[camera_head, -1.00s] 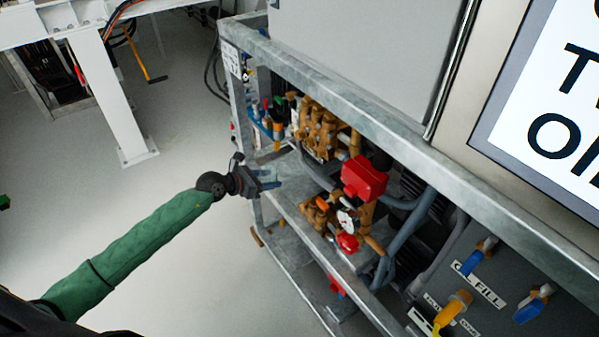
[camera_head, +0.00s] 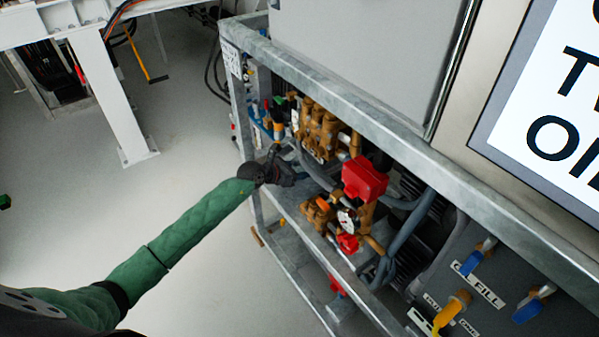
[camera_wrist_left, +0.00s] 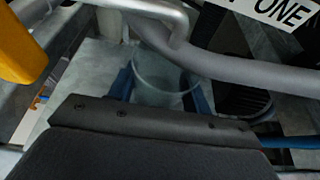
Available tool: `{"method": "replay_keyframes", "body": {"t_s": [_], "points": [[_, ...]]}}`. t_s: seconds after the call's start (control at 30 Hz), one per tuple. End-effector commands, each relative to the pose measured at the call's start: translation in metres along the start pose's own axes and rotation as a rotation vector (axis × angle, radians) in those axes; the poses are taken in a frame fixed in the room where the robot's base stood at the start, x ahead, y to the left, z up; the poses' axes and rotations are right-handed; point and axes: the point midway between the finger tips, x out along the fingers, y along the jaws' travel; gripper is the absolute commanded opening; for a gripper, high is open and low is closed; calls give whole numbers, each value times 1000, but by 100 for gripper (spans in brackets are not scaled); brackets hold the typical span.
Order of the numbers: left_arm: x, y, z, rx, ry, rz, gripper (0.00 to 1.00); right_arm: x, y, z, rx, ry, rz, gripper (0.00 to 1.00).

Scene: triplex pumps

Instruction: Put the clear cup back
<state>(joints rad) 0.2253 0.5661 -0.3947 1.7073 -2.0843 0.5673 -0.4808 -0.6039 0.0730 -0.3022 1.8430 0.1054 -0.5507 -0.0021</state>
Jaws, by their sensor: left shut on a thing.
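The clear cup (camera_wrist_left: 160,78) shows in the left wrist view as a see-through, round-rimmed shape between the two blue fingers of my left gripper (camera_wrist_left: 162,92). The gripper is shut on it. In the head view my left gripper (camera_head: 290,173) reaches in over the metal shelf (camera_head: 292,212) of the pump frame, beside the brass pump parts. The cup cannot be made out in the head view. In the wrist view a grey pipe (camera_wrist_left: 225,68) runs just beyond the cup. My right gripper is not in view.
Brass fittings (camera_head: 320,130), a red box-shaped part (camera_head: 364,178) and a gauge (camera_head: 346,220) stand right of my gripper. A frame rail (camera_head: 330,93) runs above. A yellow part (camera_wrist_left: 18,45) is at the wrist view's left. Open floor lies left.

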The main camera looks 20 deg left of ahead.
Motion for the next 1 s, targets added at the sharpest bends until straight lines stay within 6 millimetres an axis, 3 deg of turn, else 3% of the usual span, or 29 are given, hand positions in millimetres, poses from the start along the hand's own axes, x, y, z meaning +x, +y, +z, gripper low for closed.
{"method": "replay_keyframes", "body": {"t_s": [0.1,0.47,0.5,0.57,1.0], "points": [[4,0,-10,-1,0,1,26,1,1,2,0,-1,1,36],[5,0,-13,0,0,1,26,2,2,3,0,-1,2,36],[5,0,-12,0,0,1,57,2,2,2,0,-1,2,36],[5,0,-12,0,0,1,68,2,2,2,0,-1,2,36],[-3,1,-11,0,1,1,71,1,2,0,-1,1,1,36]]}}
